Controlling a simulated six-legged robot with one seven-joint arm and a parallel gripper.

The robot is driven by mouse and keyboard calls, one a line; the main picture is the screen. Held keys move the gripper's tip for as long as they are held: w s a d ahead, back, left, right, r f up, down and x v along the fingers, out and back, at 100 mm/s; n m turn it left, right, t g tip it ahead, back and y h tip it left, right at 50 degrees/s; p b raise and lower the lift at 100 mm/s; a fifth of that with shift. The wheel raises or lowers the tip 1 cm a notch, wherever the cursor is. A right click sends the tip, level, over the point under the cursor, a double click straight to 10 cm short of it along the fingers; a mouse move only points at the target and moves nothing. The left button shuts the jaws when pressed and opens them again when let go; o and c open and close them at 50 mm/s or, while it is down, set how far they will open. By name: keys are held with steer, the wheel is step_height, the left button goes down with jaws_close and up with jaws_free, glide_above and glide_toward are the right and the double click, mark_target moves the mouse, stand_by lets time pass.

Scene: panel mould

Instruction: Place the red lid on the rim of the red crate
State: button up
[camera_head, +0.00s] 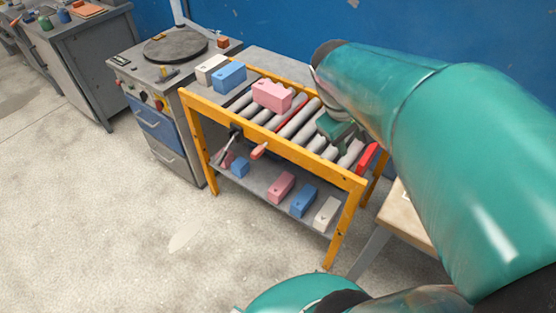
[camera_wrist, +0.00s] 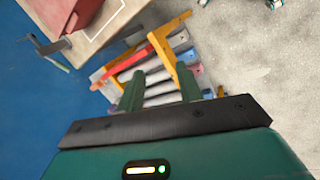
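My gripper (camera_head: 336,128) hangs over the right part of the roller table in the head view. In the wrist view its two green fingers (camera_wrist: 158,82) stand apart, with rollers showing between them and nothing held. A red strip (camera_head: 370,157) shows at the right end of the roller table; a long red strip also shows in the wrist view (camera_wrist: 124,65). I cannot tell whether it is the red lid. A red box-like object (camera_wrist: 66,14), possibly the red crate, sits on a wooden-topped table in the wrist view, cut off by the picture edge. My arm may hide it in the head view.
The orange-framed roller table (camera_head: 196,128) bears a pink block (camera_head: 272,95), with blue (camera_head: 229,75) and white (camera_head: 210,69) blocks at its far end. Several blocks lie on its lower shelf. The wooden-topped table (camera_head: 402,212) stands at right. Open floor lies at left.

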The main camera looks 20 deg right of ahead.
steer(key=s+a+r+m+t+y, duration=0.1)
steer(key=a+t+y, duration=0.1)
steer(key=a, duration=0.7)
steer(key=s+a+r+m+t+y, duration=0.1)
steer(key=s+a+t+y, duration=0.1)
steer(key=a, duration=0.7)
steer(key=shift+r+t, duration=0.25)
steer(key=shift+t, duration=0.45)
steer(key=shift+s, duration=0.25)
